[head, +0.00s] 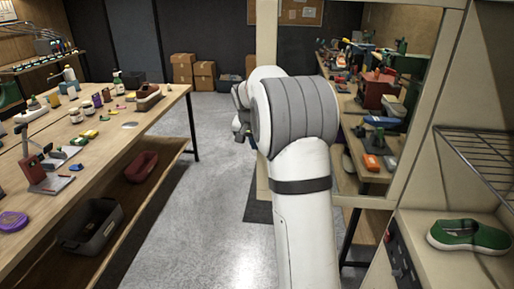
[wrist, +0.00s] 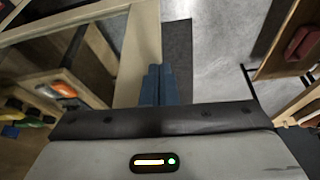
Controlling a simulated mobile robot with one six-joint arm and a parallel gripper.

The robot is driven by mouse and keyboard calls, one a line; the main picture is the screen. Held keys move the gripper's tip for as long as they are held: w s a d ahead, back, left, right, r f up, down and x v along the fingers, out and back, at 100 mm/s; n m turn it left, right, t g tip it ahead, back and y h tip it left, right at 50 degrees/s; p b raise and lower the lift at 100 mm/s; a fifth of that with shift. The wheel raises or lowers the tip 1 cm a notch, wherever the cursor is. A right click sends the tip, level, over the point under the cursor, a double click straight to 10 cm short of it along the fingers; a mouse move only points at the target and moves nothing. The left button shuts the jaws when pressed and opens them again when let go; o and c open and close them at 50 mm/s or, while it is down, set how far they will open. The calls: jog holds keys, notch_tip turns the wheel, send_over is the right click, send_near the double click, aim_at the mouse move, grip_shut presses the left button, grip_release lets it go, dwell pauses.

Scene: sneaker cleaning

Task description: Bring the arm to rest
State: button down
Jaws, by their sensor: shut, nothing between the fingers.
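My arm, white with dark bands, rises in the middle of the head view and bends at a large joint with grey ribs. My gripper is mostly hidden behind that joint in the head view. In the wrist view my gripper (wrist: 158,70) shows two blue fingers side by side and pressed together. Nothing is held between them. The fingers are over the floor and the pale wooden post, apart from any object.
A long workbench (head: 75,140) with bottles and tools stands on the left, with a dark bin (head: 92,228) below. A pale frame and shelves with cluttered tools stand on the right. A green shoe (head: 468,236) sits in the cabinet at right. The grey floor (head: 205,200) between is clear.

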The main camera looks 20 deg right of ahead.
jog(key=v, duration=0.8)
jog(key=shift+w+r+b, duration=0.3)
jog(key=shift+b, duration=0.15)
jog(key=s+a+n+y, duration=0.15)
jog(key=s+a, duration=0.25)
jog(key=s, duration=0.4)
jog(key=s+a+n, duration=0.2)
jog(key=s+a, duration=0.2)
jog(key=s, duration=0.3)
jog(key=s+a+f+n, duration=0.2)
jog(key=s+a+f, duration=0.1)
jog(key=s, duration=0.6)
jog(key=s+a+f+n+y, duration=0.1)
jog(key=s+a+f+n, duration=0.1)
jog(key=s+f, duration=0.4)
jog(key=s+a, duration=0.1)
jog(key=s, duration=0.3)
jog(key=shift+s, duration=0.25)
jog(key=shift+a, duration=0.1)
